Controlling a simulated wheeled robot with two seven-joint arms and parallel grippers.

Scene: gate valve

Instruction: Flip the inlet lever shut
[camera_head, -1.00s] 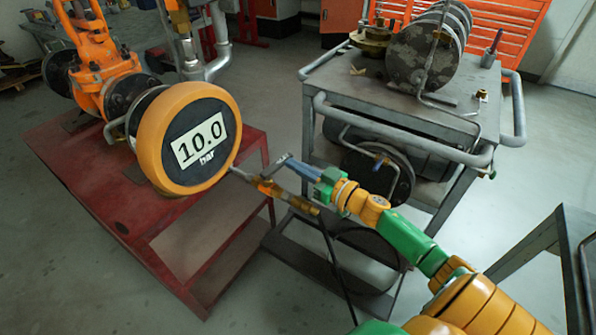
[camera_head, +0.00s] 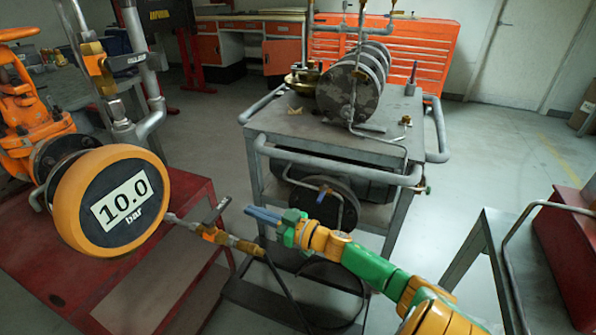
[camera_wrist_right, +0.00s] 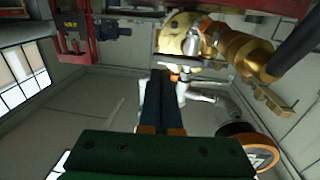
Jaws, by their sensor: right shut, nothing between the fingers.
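My left gripper is out of view.
Another valve with a grey lever (camera_head: 127,61) stands on the pipe at upper left. The gauge assembly is over a red stand (camera_head: 185,195). A grey cart (camera_head: 290,125) stands behind my right gripper. A black hose (camera_head: 285,290) hangs from the hose valve.

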